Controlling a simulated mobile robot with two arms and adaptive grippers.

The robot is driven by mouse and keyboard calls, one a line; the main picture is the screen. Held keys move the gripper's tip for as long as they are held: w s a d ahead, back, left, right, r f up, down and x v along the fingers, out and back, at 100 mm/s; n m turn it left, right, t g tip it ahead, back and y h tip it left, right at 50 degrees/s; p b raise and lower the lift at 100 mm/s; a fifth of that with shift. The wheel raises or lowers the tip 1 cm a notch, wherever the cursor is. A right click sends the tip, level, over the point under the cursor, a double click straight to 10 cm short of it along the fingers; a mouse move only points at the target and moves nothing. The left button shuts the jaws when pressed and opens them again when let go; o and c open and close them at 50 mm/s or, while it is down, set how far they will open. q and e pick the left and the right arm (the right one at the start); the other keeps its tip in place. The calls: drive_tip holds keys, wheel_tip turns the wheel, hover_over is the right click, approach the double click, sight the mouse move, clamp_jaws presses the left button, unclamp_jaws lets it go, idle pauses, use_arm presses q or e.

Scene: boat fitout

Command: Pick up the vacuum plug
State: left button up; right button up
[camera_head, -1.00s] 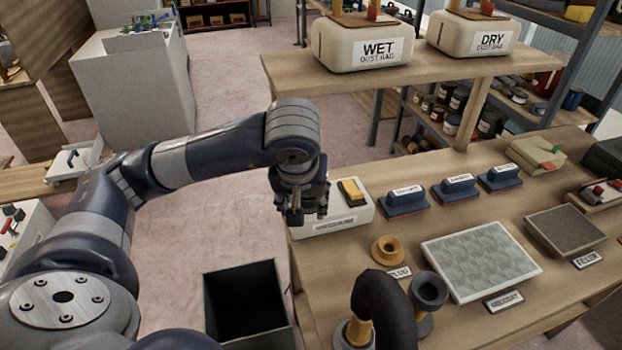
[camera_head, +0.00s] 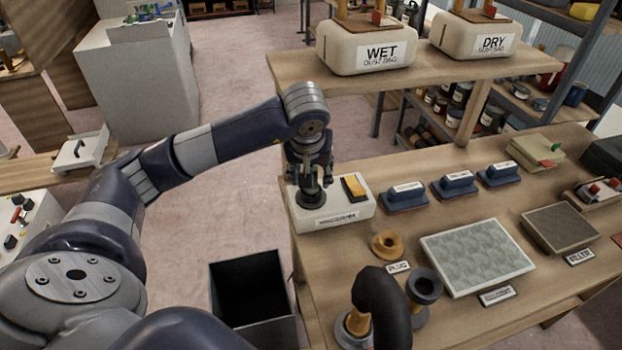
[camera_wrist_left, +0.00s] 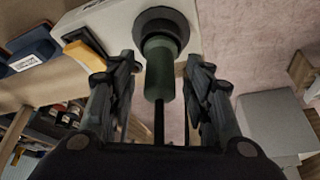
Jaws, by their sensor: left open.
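A dark green plug (camera_head: 312,196) stands in a round black socket on a white box (camera_head: 336,211) at the bench's left edge. In the left wrist view the plug (camera_wrist_left: 157,70) is a green cylinder with a thin black cord or rod on its near end, in the black socket ring (camera_wrist_left: 165,20). My left gripper (camera_head: 313,178) is right above the box, fingers pointing down. Its fingers (camera_wrist_left: 160,78) are open, one on each side of the plug, with gaps visible. The box label is too small to read. My right gripper is not in view.
A yellow switch (camera_head: 354,187) sits on the box beside the plug. A tan ring (camera_head: 387,246) lies by a label seeming to read PLUG. A black hose (camera_head: 383,292) curves up at the front. Blue sanding blocks (camera_head: 404,197) stand right. An open black bin (camera_head: 250,290) is below left.

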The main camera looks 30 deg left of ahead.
use_arm(q)
drive_tip(key=c, duration=0.4)
clamp_jaws()
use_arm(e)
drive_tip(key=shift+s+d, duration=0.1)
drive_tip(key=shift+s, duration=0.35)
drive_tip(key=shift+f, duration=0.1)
